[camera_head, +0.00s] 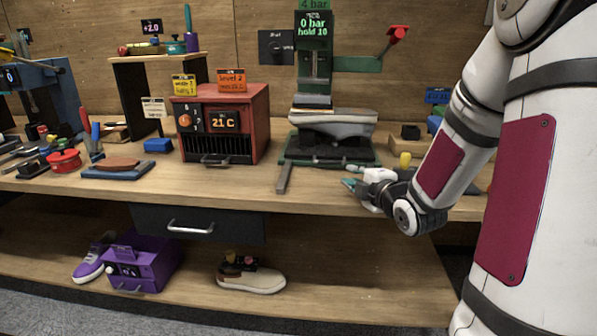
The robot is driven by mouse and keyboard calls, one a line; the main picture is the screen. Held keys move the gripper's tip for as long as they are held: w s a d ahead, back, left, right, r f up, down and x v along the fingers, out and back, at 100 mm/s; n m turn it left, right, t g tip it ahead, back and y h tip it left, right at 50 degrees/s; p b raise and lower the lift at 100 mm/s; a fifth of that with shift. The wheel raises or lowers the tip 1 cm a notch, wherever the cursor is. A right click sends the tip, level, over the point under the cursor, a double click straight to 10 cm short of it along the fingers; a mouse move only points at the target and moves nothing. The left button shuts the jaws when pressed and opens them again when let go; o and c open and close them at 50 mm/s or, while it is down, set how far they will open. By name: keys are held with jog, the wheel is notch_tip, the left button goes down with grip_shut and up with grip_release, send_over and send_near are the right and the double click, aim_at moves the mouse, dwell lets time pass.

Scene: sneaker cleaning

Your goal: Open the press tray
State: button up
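The green press (314,62) stands at the back of the bench, with a display reading "0 bar hold 10". Its dark tray (335,154) sits low in the green base, under a grey shoe-shaped block (333,124). A flat grey bar (284,179) sticks out toward the bench's front edge at the tray's left; I cannot tell whether it is part of the tray. My gripper (352,181) is low over the bench, to the right of the bar and in front of the tray's right side, apart from the bar. Its fingers are small and partly overlapped, so their opening is unclear.
A red heater box (222,124) reading 21 C stands left of the press. A red-tipped lever (396,36) juts right from the press. A yellow-topped item (405,160) is close behind my wrist. Bench between the bar and heater is clear. A drawer (197,222) hangs below.

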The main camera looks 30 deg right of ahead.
aim_at(330, 163)
jog(key=shift+w+f, duration=0.15)
jog(key=shift+w, duration=0.35)
jog(key=b+x, duration=0.2)
jog(key=x, duration=1.1)
grip_shut()
